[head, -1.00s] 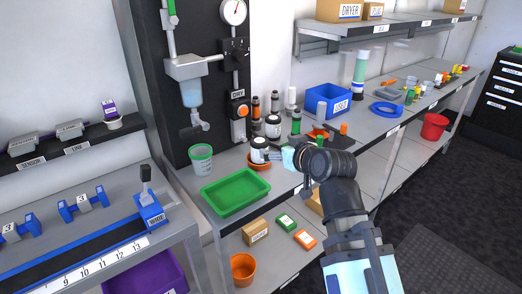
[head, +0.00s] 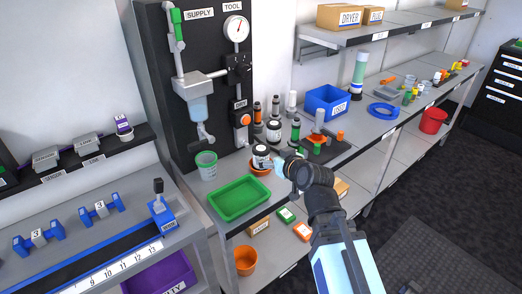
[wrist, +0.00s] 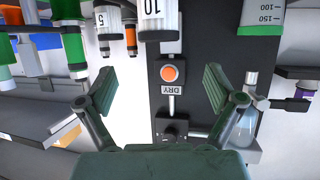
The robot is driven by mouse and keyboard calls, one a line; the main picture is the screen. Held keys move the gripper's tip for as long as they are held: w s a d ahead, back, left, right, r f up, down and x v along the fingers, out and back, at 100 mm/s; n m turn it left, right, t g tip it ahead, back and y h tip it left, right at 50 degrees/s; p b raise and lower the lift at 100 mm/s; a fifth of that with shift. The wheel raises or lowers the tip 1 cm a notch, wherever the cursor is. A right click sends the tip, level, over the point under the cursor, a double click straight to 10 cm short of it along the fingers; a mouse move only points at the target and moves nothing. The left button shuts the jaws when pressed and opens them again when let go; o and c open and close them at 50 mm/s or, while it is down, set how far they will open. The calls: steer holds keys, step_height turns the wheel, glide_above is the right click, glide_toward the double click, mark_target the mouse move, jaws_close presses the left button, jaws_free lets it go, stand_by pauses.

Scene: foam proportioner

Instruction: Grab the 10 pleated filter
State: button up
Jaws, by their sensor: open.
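The pleated filter marked 10 (wrist: 151,14) is a white cylinder with a dark rim, cut off by the top edge of the wrist view. In the head view a white-and-black filter (head: 261,151) stands at the orange dish; it seems to be the same one, though its number is unreadable there. My gripper (wrist: 160,80) is open and empty, its two green-grey fingers spread wide. The filter lies ahead, roughly in line with the gap and not between the fingers. In the head view my gripper (head: 272,164) is close by the filter's right front side, partly hidden by my wrist.
A filter marked 5 (wrist: 104,18) stands beside it. Several dark and orange bottles stand behind. A green tray (head: 239,198) and a green-rimmed cup (head: 206,165) are left; a blue bin (head: 327,101) is right. The dark panel (head: 186,60) with the DRY button rises behind.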

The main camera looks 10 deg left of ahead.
mark_target(261, 147)
steer(key=p, duration=0.3)
steer(key=shift+r, duration=0.2)
steer(key=x, duration=0.3)
steer(key=p+x, duration=0.1)
steer(key=x, duration=0.1)
steer(key=shift+f, duration=0.3)
steer(key=p+x, duration=0.1)
steer(key=x, duration=0.1)
steer(key=p+x, duration=0.1)
steer(key=x, duration=0.1)
steer(key=shift+w+a+r, duration=0.1)
steer(key=shift+w+a, duration=0.05)
steer(key=shift+w, duration=0.2)
steer(key=shift+w+a+f, duration=0.15)
steer(key=shift+w+f, duration=0.05)
steer(key=shift+f, duration=0.05)
steer(key=shift+s, duration=0.1)
steer(key=c, duration=1.4)
steer(key=shift+r, duration=0.2)
